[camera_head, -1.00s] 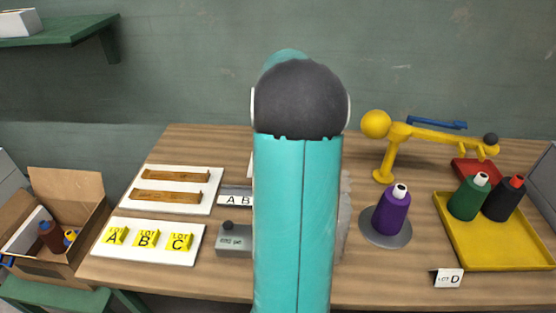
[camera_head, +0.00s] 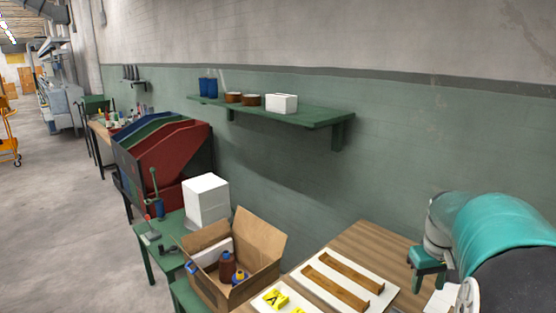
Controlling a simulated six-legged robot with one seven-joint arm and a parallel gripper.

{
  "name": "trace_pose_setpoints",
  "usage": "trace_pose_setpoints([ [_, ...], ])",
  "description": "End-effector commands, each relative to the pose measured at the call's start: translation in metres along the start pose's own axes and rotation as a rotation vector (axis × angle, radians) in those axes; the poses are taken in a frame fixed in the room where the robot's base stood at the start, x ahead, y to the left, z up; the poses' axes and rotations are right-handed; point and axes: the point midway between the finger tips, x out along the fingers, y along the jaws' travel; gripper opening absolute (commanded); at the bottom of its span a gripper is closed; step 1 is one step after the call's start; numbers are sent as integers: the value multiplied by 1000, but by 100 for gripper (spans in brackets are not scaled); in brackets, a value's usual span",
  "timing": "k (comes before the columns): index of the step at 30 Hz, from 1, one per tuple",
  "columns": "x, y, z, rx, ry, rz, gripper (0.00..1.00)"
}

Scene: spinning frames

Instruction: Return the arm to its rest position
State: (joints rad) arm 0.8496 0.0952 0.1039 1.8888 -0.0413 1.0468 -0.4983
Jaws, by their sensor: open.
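My arm, with teal covers and a dark joint, is folded at the lower right of the head view. My gripper (camera_head: 430,270) shows as a small teal piece left of the arm's large teal cover, above the right part of the wooden workbench (camera_head: 372,243). It looks open, with nothing seen between its fingers. Part of the arm is cut off by the right and bottom edges.
A white board (camera_head: 378,268) with two brown racks lies on the bench beside yellow lot tags (camera_head: 276,298). An open cardboard box (camera_head: 262,235) with bottles stands to the left. A green shelf (camera_head: 318,115) juts from the wall.

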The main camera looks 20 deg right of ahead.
Motion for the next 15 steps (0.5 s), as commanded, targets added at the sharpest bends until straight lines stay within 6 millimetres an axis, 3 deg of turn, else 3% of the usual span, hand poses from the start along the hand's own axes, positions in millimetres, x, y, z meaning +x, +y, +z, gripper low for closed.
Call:
trace_pose_setpoints([
  [1, -15, -30, 0, -25, 28, 13, 45],
  [6, -49, -115, 14, -72, 119, 28, 45],
  [11, -71, -185, 43, -116, 211, 12, 45],
  [15, -82, -236, 79, -150, 291, -25, 45],
])
